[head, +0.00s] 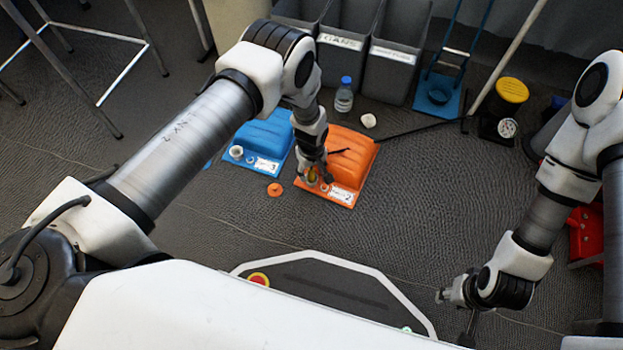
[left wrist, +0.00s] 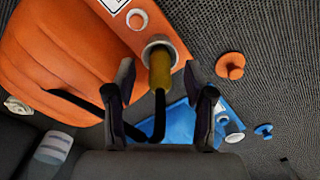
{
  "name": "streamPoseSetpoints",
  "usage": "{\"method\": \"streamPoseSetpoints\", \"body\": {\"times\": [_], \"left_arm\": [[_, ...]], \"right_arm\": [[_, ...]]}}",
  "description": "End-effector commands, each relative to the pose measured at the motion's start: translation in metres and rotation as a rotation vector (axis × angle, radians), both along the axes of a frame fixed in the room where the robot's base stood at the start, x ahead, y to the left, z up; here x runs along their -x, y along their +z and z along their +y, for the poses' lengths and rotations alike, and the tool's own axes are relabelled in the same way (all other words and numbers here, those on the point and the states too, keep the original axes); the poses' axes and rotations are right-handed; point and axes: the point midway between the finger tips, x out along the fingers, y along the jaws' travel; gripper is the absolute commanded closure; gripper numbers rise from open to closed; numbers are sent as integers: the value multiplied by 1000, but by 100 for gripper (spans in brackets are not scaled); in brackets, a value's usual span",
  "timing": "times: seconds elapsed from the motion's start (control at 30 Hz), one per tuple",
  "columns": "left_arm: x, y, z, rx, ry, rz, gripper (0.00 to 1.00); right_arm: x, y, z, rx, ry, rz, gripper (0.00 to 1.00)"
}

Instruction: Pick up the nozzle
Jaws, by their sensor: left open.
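The nozzle has a brass-coloured body (left wrist: 160,70) seated in a pale round opening of the orange jerrycan (left wrist: 55,50). A thin black tube bends away from its end, partly hidden by a finger. In the head view, the nozzle (head: 312,174) shows small on the orange can (head: 352,165). My left gripper (left wrist: 159,78) is open, one finger on each side of the brass body, with gaps visible on both sides. In the head view, my left gripper (head: 317,170) is over the can's front end. My right gripper (head: 456,305) is at the lower right, far from the nozzle.
A blue jerrycan (head: 258,140) lies left of the orange one. An orange cap (head: 274,190) lies on the floor in front. Grey bins (head: 393,55), a blue-capped bottle (head: 344,97) and a blue dustpan (head: 437,95) stand behind. Floor right of the orange can is clear.

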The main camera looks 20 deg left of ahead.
Motion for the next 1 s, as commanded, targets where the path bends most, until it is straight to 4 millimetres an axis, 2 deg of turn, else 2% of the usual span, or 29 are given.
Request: {"method": "streamPoseSetpoints", "body": {"times": [0.17, 0.2, 0.33, 0.37, 0.63, 0.73, 0.87, 1.0], "left_arm": [[-1, 0, 0, 0, 0, -1, 46], [-1, 0, 0, 0, 0, -1, 50], [-1, 0, 0, 0, 0, -1, 96], [-1, 0, 0, 0, 0, -1, 100], [0, 0, 0, -1, 0, -1, 100], [-1, 5, 0, 0, 0, -1, 100], [-1, 31, 0, -1, 0, -2, 100], [-1, 68, 0, -1, -1, -2, 100]], "right_arm": [[-1, 1, 0, 0, -1, -2, 60], [-1, 1, 0, 0, -1, -2, 60], [-1, 1, 0, 0, -1, -2, 60], [-1, 1, 0, 0, -1, -2, 60], [0, 0, 0, 0, -1, -1, 60], [0, 4, 0, 0, -1, -1, 60], [0, 21, 0, 0, 2, 1, 60], [0, 42, 0, -1, 3, 2, 60]]}}
